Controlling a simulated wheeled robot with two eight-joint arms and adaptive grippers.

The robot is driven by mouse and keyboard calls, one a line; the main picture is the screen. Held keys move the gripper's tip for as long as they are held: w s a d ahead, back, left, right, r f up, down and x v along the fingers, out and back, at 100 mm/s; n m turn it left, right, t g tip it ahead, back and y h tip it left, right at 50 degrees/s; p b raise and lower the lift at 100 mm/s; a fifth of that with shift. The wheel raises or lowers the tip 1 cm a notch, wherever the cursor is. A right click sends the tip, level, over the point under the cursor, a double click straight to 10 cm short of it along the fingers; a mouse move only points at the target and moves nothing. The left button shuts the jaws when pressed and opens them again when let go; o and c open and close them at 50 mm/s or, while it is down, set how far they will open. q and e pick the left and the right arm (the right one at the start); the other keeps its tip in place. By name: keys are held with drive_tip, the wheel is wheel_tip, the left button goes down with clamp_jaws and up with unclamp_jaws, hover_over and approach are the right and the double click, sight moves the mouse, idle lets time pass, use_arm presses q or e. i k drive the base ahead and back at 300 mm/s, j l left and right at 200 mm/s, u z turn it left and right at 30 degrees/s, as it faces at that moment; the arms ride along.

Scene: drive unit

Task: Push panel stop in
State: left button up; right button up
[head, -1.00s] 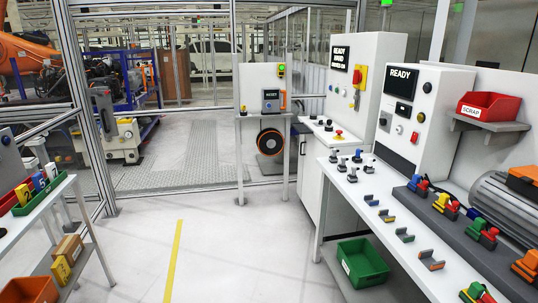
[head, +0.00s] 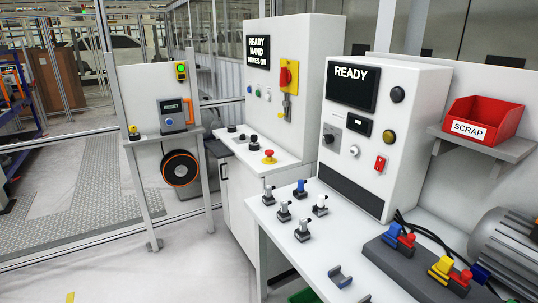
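A red mushroom button on a yellow base (head: 269,157) sits at the front right of the sloped white console top (head: 248,146). It looks like the panel stop; I cannot tell whether it is in or out. Several black knobs (head: 253,139) stand beside it. The tall white cabinet (head: 307,80) behind carries a screen reading "READY HAND DRIVES ON" (head: 258,52) and a red and yellow rotary switch (head: 288,74). Neither of my grippers is in view.
A white bench (head: 285,224) with several small upright switches (head: 303,231) stands in front and right of the console. A white box with a "READY" screen (head: 354,85) and a red SCRAP bin (head: 482,119) are at right. Floor (head: 150,275) at left is clear.

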sight(269, 152)
drive_tip(key=z, duration=0.35)
drive_tip(key=i+j+z, duration=0.25)
drive_tip(key=j+z, duration=0.3)
drive_tip(key=j, duration=0.15)
drive_tip(key=i+j+z, duration=0.25)
drive_tip(key=j, duration=0.15)
drive_tip(key=i+j+z, duration=0.1)
drive_tip(key=j, duration=0.95)
drive_tip(key=i+j+z, duration=0.1)
drive_tip(key=j, duration=1)
